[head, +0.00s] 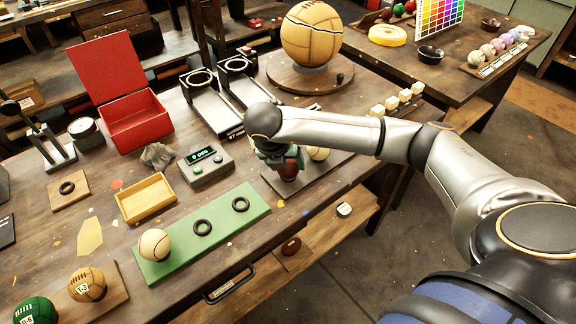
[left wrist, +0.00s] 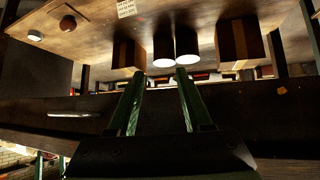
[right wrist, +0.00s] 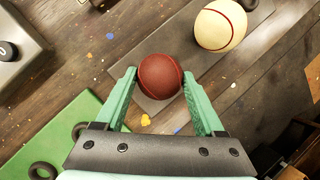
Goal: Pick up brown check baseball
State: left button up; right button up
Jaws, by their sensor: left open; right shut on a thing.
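A dark reddish-brown ball (right wrist: 160,77), also in the head view (head: 289,171), sits between the green fingers of my right gripper (right wrist: 159,74). The right gripper (head: 284,160) is shut on it, one finger on each side. I see a seam on the ball but cannot make out a check pattern. The ball is over the grey board (head: 329,174); I cannot tell whether it still touches it. A cream ball with a red seam (right wrist: 220,25) is beside it on the board. My left gripper (left wrist: 160,75) is open and empty, away from these balls.
A green board (head: 222,231) with black rings holds a white baseball (head: 154,244). A scale display box (head: 206,164) and a wooden tray (head: 146,198) are left of the right gripper. A large ball (head: 311,32) stands behind.

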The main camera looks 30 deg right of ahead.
jog(key=shift+r, duration=0.1)
jog(key=shift+r, duration=0.5)
jog(key=s+a+r+p, duration=0.3)
jog(key=s+a+r, duration=0.2)
jog(key=s+r, duration=0.7)
jog(key=shift+s, duration=0.5)
jog(key=shift+a+f, duration=0.1)
